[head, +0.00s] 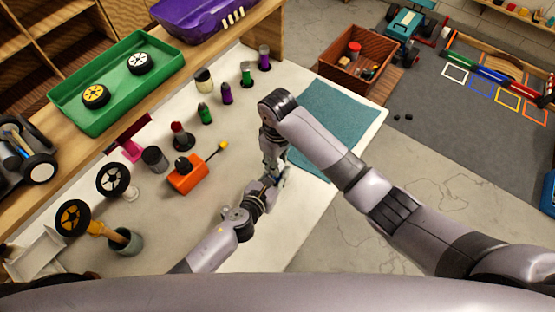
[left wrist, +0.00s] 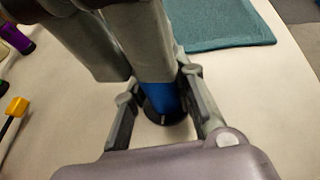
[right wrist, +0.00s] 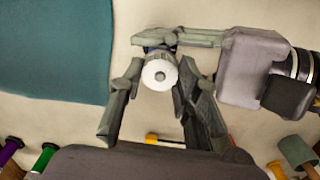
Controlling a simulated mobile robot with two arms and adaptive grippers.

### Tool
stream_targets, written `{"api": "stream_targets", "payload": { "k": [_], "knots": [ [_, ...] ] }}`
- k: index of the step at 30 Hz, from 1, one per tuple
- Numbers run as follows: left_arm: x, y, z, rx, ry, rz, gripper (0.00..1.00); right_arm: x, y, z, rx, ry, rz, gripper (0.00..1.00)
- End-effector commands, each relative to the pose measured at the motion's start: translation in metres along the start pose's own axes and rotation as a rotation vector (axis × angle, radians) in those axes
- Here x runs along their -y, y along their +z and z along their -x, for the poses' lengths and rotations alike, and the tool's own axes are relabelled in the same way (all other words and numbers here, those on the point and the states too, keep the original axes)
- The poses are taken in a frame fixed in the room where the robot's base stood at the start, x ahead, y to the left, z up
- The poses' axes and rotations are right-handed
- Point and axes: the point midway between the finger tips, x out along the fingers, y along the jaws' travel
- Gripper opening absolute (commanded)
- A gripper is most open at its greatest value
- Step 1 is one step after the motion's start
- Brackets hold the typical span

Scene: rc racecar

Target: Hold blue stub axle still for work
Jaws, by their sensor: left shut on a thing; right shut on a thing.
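The blue stub axle (left wrist: 160,98) stands upright on a dark round base on the white table, seen in the left wrist view. My left gripper (left wrist: 158,88) is shut on it low down, coming in from the side. My right gripper (right wrist: 160,74) comes down from above and is shut on a pale, round-ended part (right wrist: 159,75) with a small hole in its middle, over the axle. Whether this part is seated on the axle cannot be told. In the head view both grippers meet near the table's right side, and my arms mostly hide the axle.
A teal mat (head: 328,125) lies just beyond the grippers. A green tray (head: 118,112) with two wheels sits on the shelf.

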Motion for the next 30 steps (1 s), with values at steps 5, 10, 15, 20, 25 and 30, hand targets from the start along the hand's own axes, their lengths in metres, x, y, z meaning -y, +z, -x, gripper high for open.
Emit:
{"api": "stream_targets", "payload": {
  "k": [5, 10, 15, 20, 25, 30],
  "knots": [
    [-0.0005, -0.0025, 0.0003, -0.004, 0.002, -0.001, 0.00, 0.0019, -0.0006, 0.0000, -0.001, -0.005, -0.166, 0.02],
    [-0.0005, -0.0025, 0.0003, -0.004, 0.002, -0.001, 0.00, 0.0021, -0.0004, 0.0000, 0.000, -0.008, -0.327, 0.02],
    [-0.0006, -0.0025, 0.0003, -0.005, 0.002, -0.001, 0.00, 0.0018, -0.0007, 0.0002, -0.001, -0.008, -0.481, 0.02],
    [-0.0006, -0.0025, 0.0003, -0.004, 0.002, -0.001, 0.00, 0.0019, -0.0009, 0.0003, -0.001, -0.010, -0.605, 0.02],
    [-0.0006, -0.0025, 0.0003, -0.004, 0.002, -0.001, 0.00, 0.0015, -0.0006, 0.0003, 0.000, -0.009, -0.707, 0.02],
    [-0.0006, -0.0025, 0.0003, -0.004, 0.002, -0.001, 0.00, 0.0015, -0.0005, 0.0003, 0.000, -0.009, -0.774, 0.02]
  ]
}}
